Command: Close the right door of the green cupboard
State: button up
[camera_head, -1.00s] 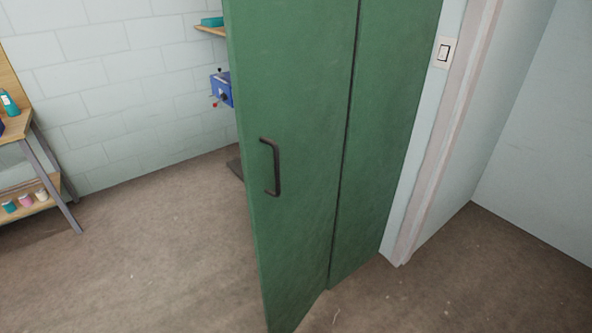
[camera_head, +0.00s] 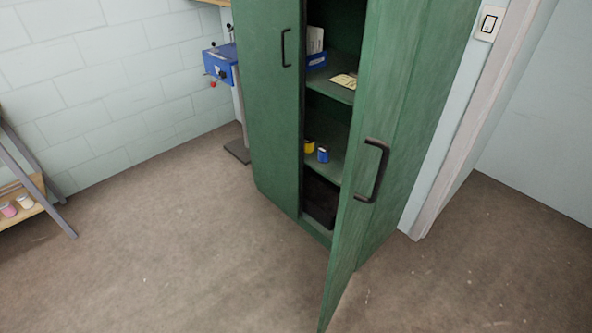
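The green cupboard (camera_head: 270,110) stands against the back wall, in the middle of the view. Its left door (camera_head: 265,140) is shut, with a dark bar handle (camera_head: 286,47) near its top right. Its right door (camera_head: 348,235) stands open, swung out toward me and seen at a steep angle. The right door's dark bar handle (camera_head: 376,170) is on its outer face, which faces right. The cupboard's inside shows through the gap between the doors. My gripper is not in view.
On the cupboard's shelves are a yellow spool (camera_head: 309,147), a blue spool (camera_head: 323,155) and other items. A blue machine on a stand (camera_head: 222,65) is left of the cupboard. A door frame (camera_head: 455,110) is to the right. The floor (camera_head: 200,260) in front is clear.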

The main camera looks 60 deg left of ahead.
aim_at(392, 31)
jog(key=u, duration=0.15)
jog(key=i, duration=1.4)
jog(key=u, duration=2.15)
